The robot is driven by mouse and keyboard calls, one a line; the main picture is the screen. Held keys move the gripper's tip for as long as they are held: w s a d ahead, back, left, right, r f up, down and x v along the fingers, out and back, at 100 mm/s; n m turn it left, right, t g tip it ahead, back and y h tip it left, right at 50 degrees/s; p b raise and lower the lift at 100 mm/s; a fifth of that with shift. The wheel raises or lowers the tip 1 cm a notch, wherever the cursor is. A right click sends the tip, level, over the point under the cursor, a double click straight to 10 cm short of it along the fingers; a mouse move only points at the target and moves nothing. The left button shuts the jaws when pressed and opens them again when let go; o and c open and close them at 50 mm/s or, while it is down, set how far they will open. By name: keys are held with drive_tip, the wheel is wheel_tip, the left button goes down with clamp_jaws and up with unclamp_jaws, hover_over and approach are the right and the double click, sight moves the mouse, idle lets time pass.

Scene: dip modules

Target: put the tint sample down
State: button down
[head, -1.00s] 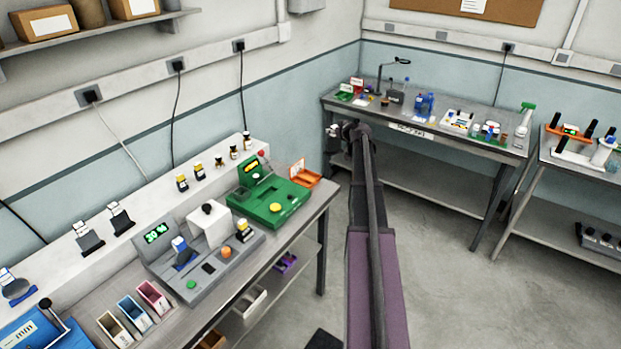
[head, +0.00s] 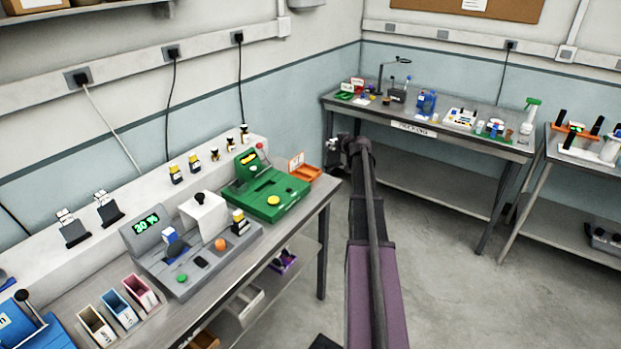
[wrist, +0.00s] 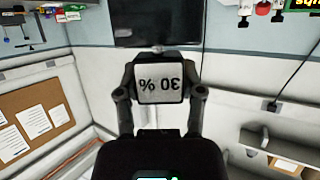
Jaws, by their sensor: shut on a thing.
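The tint sample (wrist: 160,84) is a dark-edged piece with a white label reading "30 %", upside down in the wrist view. My gripper (wrist: 160,92) is shut on it, one finger at each side. In the head view my gripper (head: 336,147) is small, at the far end of my arm, out over the gap between the left bench and the back table. The sample cannot be made out there. A grey tester (head: 147,226) on the left bench has a green display that also seems to read "30 %".
The left bench holds a green machine (head: 268,192), pink, blue and white bins (head: 140,292), and small bottles on its ledge (head: 155,190). The back table (head: 470,143) carries a lamp, bottles and trays. Open floor (head: 450,270) lies right of my arm.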

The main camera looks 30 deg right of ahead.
drive_tip(key=shift+f+b, duration=0.3)
drive_tip(key=shift+f, duration=0.3)
drive_tip(key=shift+r, duration=0.3)
drive_tip(key=shift+a+m+g+h, duration=0.15)
drive_tip(key=shift+m+g+h, duration=0.15)
drive_tip(key=shift+m+h, duration=0.8)
drive_tip(key=shift+a+m+g+h, duration=0.15)
drive_tip(key=shift+m+g+h, duration=0.15)
drive_tip(key=shift+m+h, duration=0.75)
drive_tip(key=shift+w+a+m+g+h, duration=0.1)
drive_tip(key=shift+a+m+g+h, duration=0.05)
drive_tip(key=shift+m+g+h, duration=0.95)
drive_tip(key=shift+a+m+g+h, duration=0.1)
drive_tip(key=shift+m+g+h, duration=0.7)
drive_tip(key=shift+m+h, duration=0.45)
drive_tip(key=shift+a+m+g+h, duration=0.1)
drive_tip(key=shift+m+g+h, duration=0.7)
drive_tip(key=shift+m+g, duration=0.35)
drive_tip(key=shift+m+g, duration=0.25)
drive_tip(key=shift+a, duration=0.1)
